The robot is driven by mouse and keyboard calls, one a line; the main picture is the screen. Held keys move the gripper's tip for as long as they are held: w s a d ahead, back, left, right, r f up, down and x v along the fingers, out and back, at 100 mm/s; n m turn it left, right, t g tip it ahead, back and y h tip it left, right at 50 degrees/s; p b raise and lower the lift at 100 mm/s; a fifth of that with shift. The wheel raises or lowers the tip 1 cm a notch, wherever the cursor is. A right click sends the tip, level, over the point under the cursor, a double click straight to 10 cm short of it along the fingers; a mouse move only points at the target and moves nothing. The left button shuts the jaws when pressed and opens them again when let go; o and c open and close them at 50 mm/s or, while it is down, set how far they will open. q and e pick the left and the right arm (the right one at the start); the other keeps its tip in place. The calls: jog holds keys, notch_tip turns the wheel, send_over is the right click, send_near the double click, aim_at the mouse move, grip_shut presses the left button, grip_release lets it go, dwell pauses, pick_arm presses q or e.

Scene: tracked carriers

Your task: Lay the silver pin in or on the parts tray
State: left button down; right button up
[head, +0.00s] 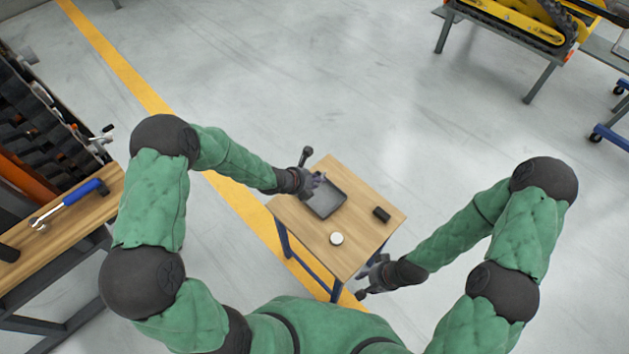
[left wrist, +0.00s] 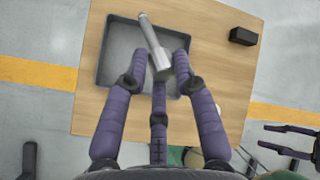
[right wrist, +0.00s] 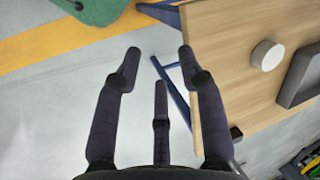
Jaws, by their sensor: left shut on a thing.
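The silver pin (left wrist: 152,42), a rod with a wider head, is held by my left gripper (left wrist: 158,62), which is shut on it near the head end. In the left wrist view the pin overlaps the dark grey parts tray (left wrist: 115,45); the height between them is hard to tell. In the head view my left gripper (head: 313,180) is at the far left side of the parts tray (head: 327,204), and the pin is hard to make out there. My right gripper (head: 371,277) is open and empty beside the table's near edge; its spread fingers show in the right wrist view (right wrist: 158,60).
The small wooden table (head: 357,255) also carries a white round piece (head: 337,239) near the front and a black block (head: 381,214) at the right. Floor is clear beyond the table.

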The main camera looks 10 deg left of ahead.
pick_arm(q)
jog(key=shift+b, duration=0.5)
notch_tip(320, 180, down, 9)
jog(key=b, duration=0.9)
jog(key=shift+s+b, duration=0.1)
jog(key=shift+b, duration=0.3)
jog(key=c, duration=0.9)
grip_release()
jog(key=v, duration=1.2)
